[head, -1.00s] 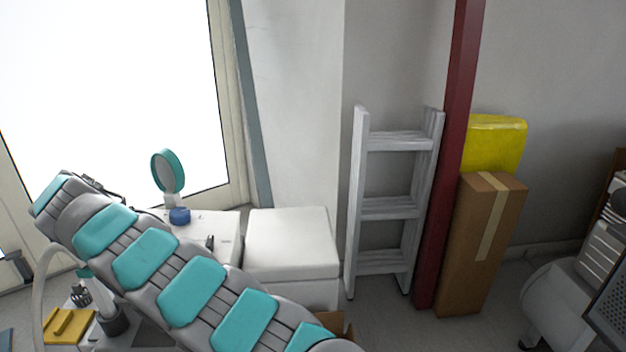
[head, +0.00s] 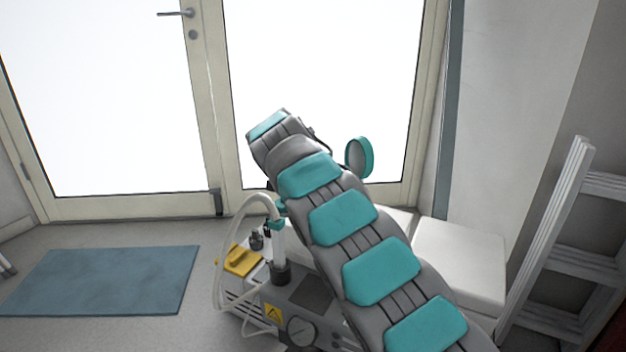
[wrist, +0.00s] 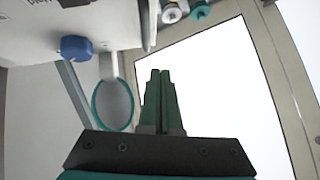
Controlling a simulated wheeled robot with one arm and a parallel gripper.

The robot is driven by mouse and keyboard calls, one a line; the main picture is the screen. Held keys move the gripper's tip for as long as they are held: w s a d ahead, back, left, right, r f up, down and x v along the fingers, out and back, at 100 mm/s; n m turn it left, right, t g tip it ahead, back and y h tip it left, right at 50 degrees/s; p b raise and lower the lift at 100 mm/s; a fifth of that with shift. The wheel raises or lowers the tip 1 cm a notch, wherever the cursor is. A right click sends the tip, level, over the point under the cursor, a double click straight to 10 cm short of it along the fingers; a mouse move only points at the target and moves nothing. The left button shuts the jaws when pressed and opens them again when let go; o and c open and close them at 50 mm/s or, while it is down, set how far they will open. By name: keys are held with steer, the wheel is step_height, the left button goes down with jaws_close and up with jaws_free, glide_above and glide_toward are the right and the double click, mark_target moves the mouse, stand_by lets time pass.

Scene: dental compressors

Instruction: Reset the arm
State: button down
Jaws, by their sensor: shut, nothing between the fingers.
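My arm, grey with teal pads, runs from the lower right to the upper middle of the head view. Its far end is raised in front of the glass door; the fingers cannot be made out there. In the wrist view my gripper (wrist: 163,75) is shut, its two dark green fingers together with nothing between them. Bright door glass lies behind them. A teal-rimmed round mirror (wrist: 95,102) is left of the fingers, apart from them; it also shows right of my arm in the head view (head: 358,157).
A compressor unit (head: 300,322) with a gauge and hoses stands beneath and left of my arm. A white box (head: 462,255) is right of it, and a ladder (head: 550,240) stands far right. A blue mat (head: 105,280) lies on open floor before the glass door (head: 110,110).

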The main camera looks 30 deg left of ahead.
steer(key=a+v, duration=0.1)
steer(key=v, duration=0.5)
steer(key=w+d+r+g+h, duration=0.15)
steer(key=d+h, duration=0.25)
steer(key=d, duration=1.8)
steer(key=s+d+m+g+h+p, duration=0.1)
steer(key=s+d, duration=0.2)
steer(key=d, duration=0.6)
steer(key=s+d+g+p, duration=0.1)
steer(key=s+d+g, duration=0.15)
steer(key=d, duration=0.75)
steer(key=s+d+f+g, duration=0.25)
steer(key=s+d, duration=0.35)
steer(key=s, duration=0.3)
steer(key=s+d+f+g, duration=0.1)
steer(key=s+d+f, duration=0.2)
steer(key=s+d, duration=0.5)
steer(key=s+f+n+g+y+p, duration=0.1)
steer(key=s+f, duration=0.2)
steer(key=s, duration=0.8)
steer(key=s+a+f+n+g+y+p, duration=0.1)
steer(key=s+f, duration=0.3)
steer(key=s, duration=0.7)
steer(key=shift+s+f+n+y, duration=0.25)
steer(key=shift+n+y, duration=0.05)
steer(key=shift+y, duration=0.2)
steer(key=shift+g, duration=0.25)
